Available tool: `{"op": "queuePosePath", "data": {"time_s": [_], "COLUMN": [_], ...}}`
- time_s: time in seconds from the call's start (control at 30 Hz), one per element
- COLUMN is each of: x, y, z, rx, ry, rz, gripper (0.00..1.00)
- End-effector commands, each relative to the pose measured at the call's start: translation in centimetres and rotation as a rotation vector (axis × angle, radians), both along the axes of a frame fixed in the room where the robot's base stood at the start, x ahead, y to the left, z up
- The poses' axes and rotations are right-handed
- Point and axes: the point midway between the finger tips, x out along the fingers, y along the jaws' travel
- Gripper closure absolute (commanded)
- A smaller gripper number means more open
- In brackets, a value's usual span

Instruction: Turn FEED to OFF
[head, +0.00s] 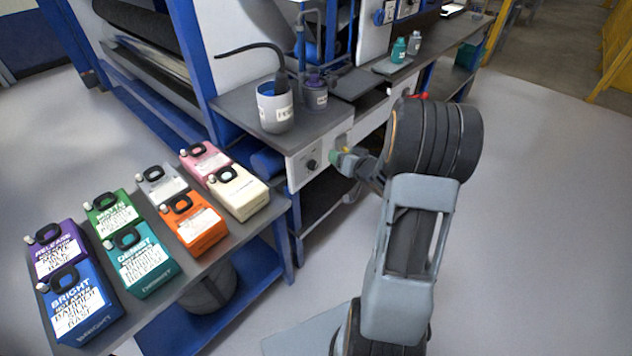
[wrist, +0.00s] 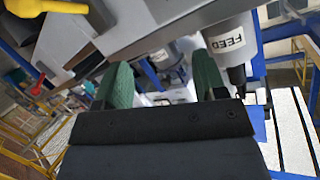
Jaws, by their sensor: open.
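A round black knob (head: 311,164) sits on the pale front panel (head: 300,176) of the machine, with small markings I cannot read. My gripper (head: 342,156) is in front of this panel, to the right of the knob and apart from it. Its green fingers are parted with nothing visible between them, as the wrist view (wrist: 162,85) also shows. In the wrist view a grey cylindrical part labelled FEED (wrist: 231,42) is beyond the right finger. Whether it is the grey cup of the head view, I cannot tell. The knob's setting is too small to read.
A grey cup (head: 275,108) with a black hose and a purple bottle (head: 315,95) stand on the ledge above the panel. A cart (head: 268,224) with several coloured cartons is at left. A yellow handle (wrist: 38,8) shows in the wrist view. The floor at right is clear.

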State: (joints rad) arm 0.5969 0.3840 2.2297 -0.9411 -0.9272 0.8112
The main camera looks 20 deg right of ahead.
Motion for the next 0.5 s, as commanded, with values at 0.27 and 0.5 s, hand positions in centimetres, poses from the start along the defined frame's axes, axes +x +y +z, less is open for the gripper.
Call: {"op": "queuePosePath", "data": {"time_s": [0.27, 0.5], "x": [-2.7, -2.8], "y": [-0.5, 0.0], "z": [-8.2, -9.3], "rx": [0.339, 0.436], "ry": [-0.13, -0.165], "rz": [0.175, 0.23], "gripper": [0.35, 0.35]}}
